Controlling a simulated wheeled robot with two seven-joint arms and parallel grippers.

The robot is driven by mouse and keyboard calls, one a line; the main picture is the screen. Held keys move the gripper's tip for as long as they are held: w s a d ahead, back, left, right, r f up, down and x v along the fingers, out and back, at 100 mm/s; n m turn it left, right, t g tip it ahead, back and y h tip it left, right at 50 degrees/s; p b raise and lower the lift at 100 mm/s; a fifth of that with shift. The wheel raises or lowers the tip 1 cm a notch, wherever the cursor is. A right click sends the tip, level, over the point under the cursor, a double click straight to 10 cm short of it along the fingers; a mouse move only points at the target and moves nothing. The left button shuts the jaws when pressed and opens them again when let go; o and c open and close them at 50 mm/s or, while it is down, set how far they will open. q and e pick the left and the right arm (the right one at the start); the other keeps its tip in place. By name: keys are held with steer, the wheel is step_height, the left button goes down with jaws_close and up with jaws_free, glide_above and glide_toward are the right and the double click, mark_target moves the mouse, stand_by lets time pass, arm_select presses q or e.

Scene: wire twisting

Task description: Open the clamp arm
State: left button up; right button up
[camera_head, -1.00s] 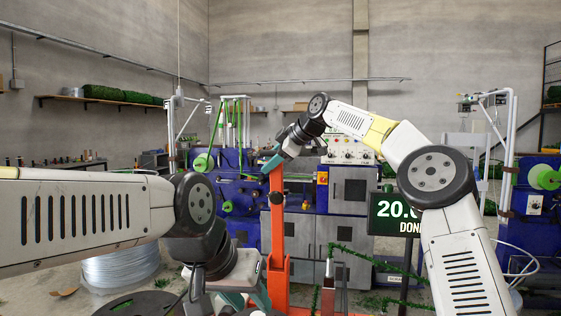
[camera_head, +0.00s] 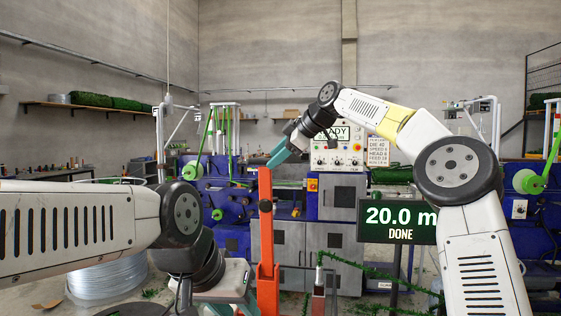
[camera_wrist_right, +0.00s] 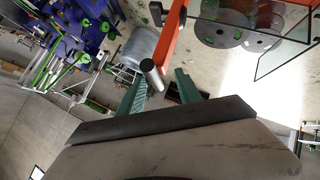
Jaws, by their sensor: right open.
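The orange clamp arm (camera_head: 266,220) stands upright in the middle of the head view; its lower part runs down to an orange base. In the right wrist view the orange bar (camera_wrist_right: 174,38) ends in a grey cylindrical grip (camera_wrist_right: 152,76). My right gripper (camera_head: 272,162) is at the top of the orange bar, its teal fingers pointing down and left. In the wrist view its fingers (camera_wrist_right: 160,76) are spread, with the grey grip appearing between their tips; contact cannot be told. My left gripper (camera_head: 245,302) is low, left of the orange base, and its fingertips are partly cut off.
A black display (camera_head: 400,218) reading 20.0 m DONE stands right of the clamp. Blue machines (camera_head: 332,205) line the back. A wire coil (camera_head: 108,282) lies at lower left. A green twisted strand (camera_head: 370,270) runs at lower right, near a small post (camera_head: 319,290).

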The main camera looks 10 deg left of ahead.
steer(key=d+r, duration=0.6)
steer(key=shift+w+d+r, duration=0.15)
steer(key=shift+w+d, duration=0.05)
stand_by(0.9)
stand_by(0.5)
